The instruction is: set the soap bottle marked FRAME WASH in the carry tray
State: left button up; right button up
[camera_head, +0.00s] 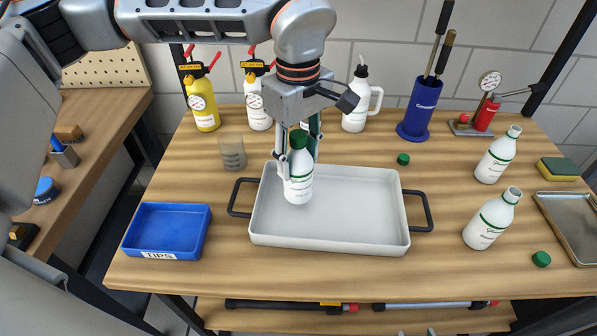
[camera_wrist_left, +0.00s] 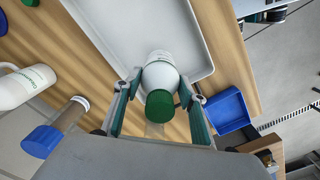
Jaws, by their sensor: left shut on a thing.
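My left gripper (camera_head: 298,168) is shut on a white soap bottle (camera_head: 298,186) with a green cap (camera_head: 299,140). It holds the bottle upright at the left part of the pale carry tray (camera_head: 345,215). I cannot tell whether the bottle's base touches the tray floor. The label is too small to read. In the left wrist view the fingers (camera_wrist_left: 160,88) clasp the bottle (camera_wrist_left: 159,70) on both sides, below its green cap (camera_wrist_left: 160,103). The rest of the tray is empty. My right gripper is not in view.
Two uncapped white bottles stand at the right, one farther back (camera_head: 496,158) and one nearer (camera_head: 490,222). Loose green caps (camera_head: 403,159) lie on the table. A blue TIPS bin (camera_head: 165,230) sits left of the tray. Spray bottles (camera_head: 203,103) and a blue holder (camera_head: 421,108) stand behind.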

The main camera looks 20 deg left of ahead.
aim_at(298, 135)
pick_arm(q)
jog(key=shift+f, duration=2.1)
jog(key=shift+f, duration=0.15)
jog(key=o, duration=1.3)
jog(key=shift+o, duration=0.2)
notch_tip(298, 135, up, 12)
jog(key=shift+r, duration=0.15)
